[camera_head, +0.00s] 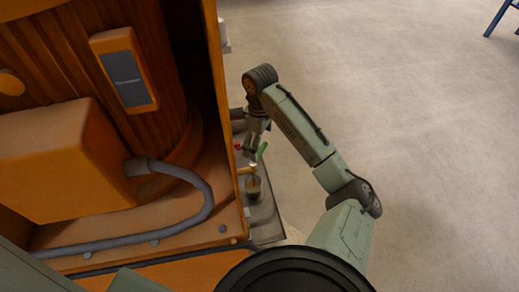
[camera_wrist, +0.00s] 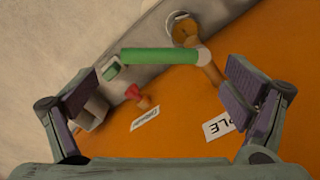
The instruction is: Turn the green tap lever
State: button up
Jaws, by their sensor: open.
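The green tap lever (camera_wrist: 160,56) shows in the wrist view as a bar lying across the upper middle, ending at a pale round joint on a brass-coloured tap pipe (camera_wrist: 210,72). In the head view the lever (camera_head: 263,149) is a small green strip just below my gripper (camera_head: 252,148). In the wrist view my gripper (camera_wrist: 165,95) is open, with its pads far apart on the left and right. The lever lies beyond the gap between the pads, and nothing is held. I cannot tell whether either pad touches it.
A red knob (camera_wrist: 133,92) sits below the lever, left of the pipe. A cup-like vessel (camera_head: 254,188) stands under the tap on a grey ledge (camera_head: 267,225). The orange cabinet (camera_head: 215,80) rises to the left.

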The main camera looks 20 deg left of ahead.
aim_at(260, 151)
jog(key=shift+f, duration=2.1)
jog(key=shift+c, duration=0.2)
jog(key=shift+f, duration=0.1)
jog(key=c, duration=1.6)
